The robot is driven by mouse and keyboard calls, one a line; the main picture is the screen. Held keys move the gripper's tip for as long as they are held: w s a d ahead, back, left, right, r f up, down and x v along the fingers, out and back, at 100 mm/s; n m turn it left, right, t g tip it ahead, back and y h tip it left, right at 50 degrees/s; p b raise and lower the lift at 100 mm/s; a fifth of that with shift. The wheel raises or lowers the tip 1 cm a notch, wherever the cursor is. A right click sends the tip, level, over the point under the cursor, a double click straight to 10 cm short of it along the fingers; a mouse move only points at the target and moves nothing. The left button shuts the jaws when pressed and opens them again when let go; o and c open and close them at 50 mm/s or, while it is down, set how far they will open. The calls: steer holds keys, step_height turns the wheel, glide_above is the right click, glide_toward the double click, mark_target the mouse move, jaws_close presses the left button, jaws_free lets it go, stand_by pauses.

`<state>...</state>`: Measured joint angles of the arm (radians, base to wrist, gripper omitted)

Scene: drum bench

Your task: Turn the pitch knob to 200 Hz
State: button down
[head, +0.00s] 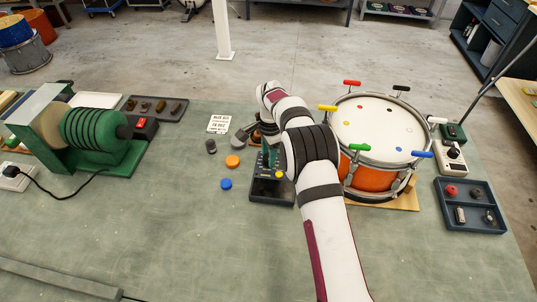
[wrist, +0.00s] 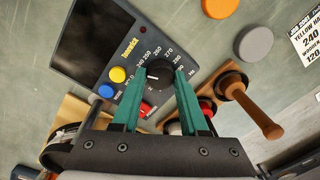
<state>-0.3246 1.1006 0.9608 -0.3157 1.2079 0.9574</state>
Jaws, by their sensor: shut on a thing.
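A dark tuner box (wrist: 85,40) with a screen lies on the bench; in the head view the box (head: 268,196) is partly hidden by my arm. Its black round pitch knob (wrist: 160,70) has a printed scale around it, with numbers from about 240 to 290 readable. A pale pointer mark on the knob points roughly left in the wrist view; its exact value cannot be told. My gripper (wrist: 159,78) has its teal fingers on both sides of the knob, shut on it. Yellow (wrist: 118,74), blue (wrist: 107,91) and red (wrist: 146,109) buttons sit beside the knob.
A wooden holder (wrist: 232,84) with a handled piece stands close to my fingers. Orange (head: 232,161) and blue (head: 226,184) discs lie left of the box. A printed card (head: 218,124) lies behind. The drum (head: 375,125) stands right of my arm.

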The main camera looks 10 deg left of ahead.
steer(key=n, duration=0.5)
steer(key=shift+n, duration=0.3)
steer(key=n, duration=0.5)
steer(key=shift+w, duration=0.1)
steer(key=n, duration=0.5)
steer(key=shift+n+g, duration=0.3)
steer(key=shift+n, duration=0.1)
steer(key=n, duration=0.5)
steer(key=shift+n, duration=0.4)
steer(key=shift+c, duration=2.2)
jaws_free()
step_height(320, 180, up, 12)
steer(key=shift+w+d, duration=0.15)
steer(key=shift+w, duration=0.15)
